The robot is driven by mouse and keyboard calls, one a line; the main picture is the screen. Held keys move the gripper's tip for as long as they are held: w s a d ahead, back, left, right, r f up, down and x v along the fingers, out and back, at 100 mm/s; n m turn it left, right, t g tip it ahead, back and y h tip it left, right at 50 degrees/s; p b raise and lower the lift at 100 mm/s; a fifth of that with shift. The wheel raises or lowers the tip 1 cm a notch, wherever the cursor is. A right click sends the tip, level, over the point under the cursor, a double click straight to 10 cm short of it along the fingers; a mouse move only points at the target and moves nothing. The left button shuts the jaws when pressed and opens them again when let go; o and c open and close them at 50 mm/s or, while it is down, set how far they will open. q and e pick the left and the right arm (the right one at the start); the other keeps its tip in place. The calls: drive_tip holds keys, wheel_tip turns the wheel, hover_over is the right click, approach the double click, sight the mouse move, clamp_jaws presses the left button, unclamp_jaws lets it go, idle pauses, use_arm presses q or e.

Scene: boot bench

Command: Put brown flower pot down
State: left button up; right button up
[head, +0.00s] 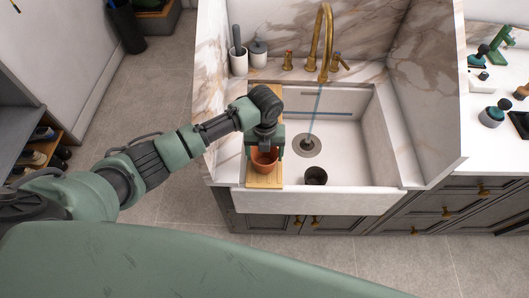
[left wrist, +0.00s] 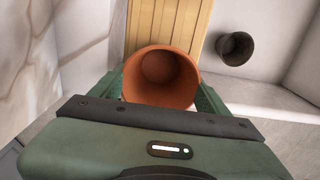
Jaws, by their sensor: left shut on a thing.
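The brown flower pot (head: 264,161) is an empty terracotta pot, seen from above over the near part of a wooden board (head: 264,180). My left gripper (head: 265,145) is shut on the pot. In the left wrist view the pot (left wrist: 161,78) sits between my gripper's fingers (left wrist: 160,95), with its open mouth facing the camera. The board (left wrist: 168,25) runs behind it. I cannot tell whether the pot's base touches the board. My right gripper is not in view.
The white sink (head: 345,178) has a dark pot (head: 315,176) and a drain (head: 306,146) on its floor. The dark pot also shows in the left wrist view (left wrist: 235,46). A brass faucet (head: 322,45) and two containers (head: 238,60) stand behind. Marbled panels flank the sink.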

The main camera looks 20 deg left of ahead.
use_arm(q)
drive_tip(key=o, duration=1.4)
drive_tip(key=shift+c, duration=0.2)
wheel_tip(320, 180, up, 12)
drive_tip(key=b, duration=0.1)
drive_tip(key=shift+b, duration=0.35)
drive_tip(key=shift+r, duration=0.1)
